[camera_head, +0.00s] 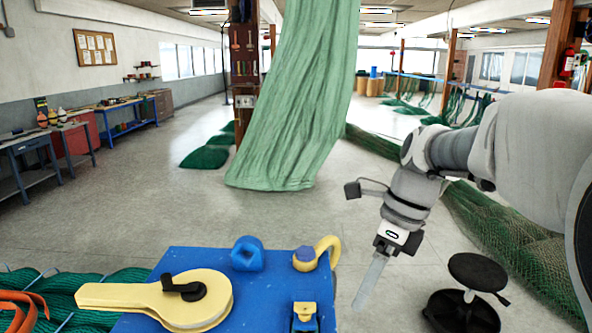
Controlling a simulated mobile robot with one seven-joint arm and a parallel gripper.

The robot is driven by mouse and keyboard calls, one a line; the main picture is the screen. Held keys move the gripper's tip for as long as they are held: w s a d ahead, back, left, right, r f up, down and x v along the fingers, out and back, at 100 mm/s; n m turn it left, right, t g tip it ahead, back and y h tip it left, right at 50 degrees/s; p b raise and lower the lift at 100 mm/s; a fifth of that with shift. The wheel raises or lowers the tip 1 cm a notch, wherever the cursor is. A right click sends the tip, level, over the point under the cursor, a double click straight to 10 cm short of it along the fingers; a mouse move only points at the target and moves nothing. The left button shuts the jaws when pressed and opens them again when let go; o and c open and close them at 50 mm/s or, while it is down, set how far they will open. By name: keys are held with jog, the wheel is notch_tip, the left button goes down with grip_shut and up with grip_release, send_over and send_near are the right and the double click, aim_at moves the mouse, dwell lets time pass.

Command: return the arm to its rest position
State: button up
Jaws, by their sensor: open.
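My arm (412,180) comes in from the right edge and bends downward. My gripper (370,284) hangs at its end, pointing down, to the right of the blue worktable (185,262). It is open, and nothing shows held in it. Its fingers are seen nearly side-on, so the gap between them is hard to see. It looks apart from the table and the things on it.
The table bears a yellow tool with a black knob (165,300), a blue block (247,253), a yellow hook-shaped piece (318,255) and a yellow-blue fitting (304,317). A black stool (478,272) stands right. Open floor (140,200) lies left.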

jog(key=s+d+f+n+t+h+b, duration=0.1)
jog(key=s+n, duration=0.5)
jog(key=n, duration=0.6)
jog(key=s+d+f+n+t+h+b, duration=0.1)
jog(key=s+f+n+t+h+b, duration=0.1)
jog(key=s+n, duration=0.5)
notch_tip(320, 180, down, 2)
jog(key=n+t+b, duration=0.1)
jog(key=n+t, duration=0.2)
jog(key=n, duration=0.1)
jog(key=shift+s+n, duration=0.2)
jog(key=shift+n, duration=0.2)
jog(key=shift+d, duration=0.1)
